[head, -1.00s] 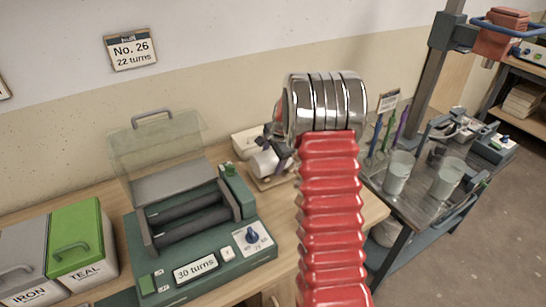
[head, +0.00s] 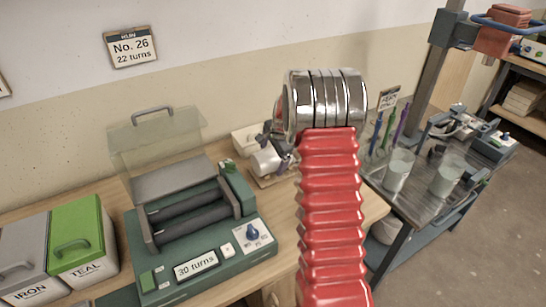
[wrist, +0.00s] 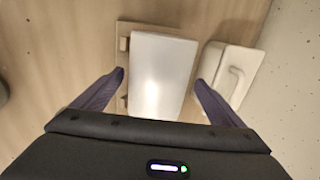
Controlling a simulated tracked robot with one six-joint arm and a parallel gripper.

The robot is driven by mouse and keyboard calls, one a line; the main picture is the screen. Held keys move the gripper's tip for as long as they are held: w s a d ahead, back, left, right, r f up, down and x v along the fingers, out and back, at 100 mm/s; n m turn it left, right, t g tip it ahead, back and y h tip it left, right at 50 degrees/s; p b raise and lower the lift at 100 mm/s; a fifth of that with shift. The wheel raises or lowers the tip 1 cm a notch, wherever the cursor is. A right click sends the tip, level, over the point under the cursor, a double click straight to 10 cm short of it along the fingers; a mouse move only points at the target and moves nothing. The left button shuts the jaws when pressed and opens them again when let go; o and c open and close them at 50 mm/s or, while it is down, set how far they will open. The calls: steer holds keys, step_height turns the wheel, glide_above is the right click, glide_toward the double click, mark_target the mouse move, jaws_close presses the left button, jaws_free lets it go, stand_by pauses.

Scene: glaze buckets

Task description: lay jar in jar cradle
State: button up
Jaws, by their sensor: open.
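The white jar (wrist: 162,75) lies on its side over the pale wooden jar cradle (wrist: 124,30) in the wrist view. The cradle's base and small pegs show past the jar's left edge. My gripper (wrist: 160,80) is open, one dark purple finger on each side of the jar, with a visible gap at each side. In the head view the jar (head: 265,161) and cradle (head: 268,183) sit on the bench just left of my red arm. My gripper (head: 277,146) is partly hidden there behind the arm.
A white lidded box with a handle (wrist: 230,75) stands close right of the cradle in the wrist view. A green roller machine (head: 190,230) with a raised clear lid stands left of it. Iron (head: 22,270) and teal (head: 82,250) bins stand farther left. A metal cart (head: 425,175) stands right.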

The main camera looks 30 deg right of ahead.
steer(key=shift+f, duration=0.15)
steer(key=v, duration=1.4)
stand_by(0.5)
steer(key=s+a+f+n+g, duration=0.1)
steer(key=s+a+f+n, duration=0.1)
steer(key=s+a+n, duration=0.4)
steer(key=s+a+r+n+t, duration=0.1)
steer(key=s+a+r+n, duration=0.2)
steer(key=s+a, duration=0.4)
steer(key=s+a+r+n, duration=0.4)
steer(key=s+a+n, duration=0.1)
steer(key=s+a, duration=0.3)
steer(key=s+a+r+n+t, duration=0.1)
steer(key=s+a+r+n, duration=0.2)
steer(key=s+a, duration=0.5)
steer(key=shift+r+n+t, duration=0.3)
steer(key=shift+r+n, duration=0.05)
steer(key=shift+n, duration=0.45)
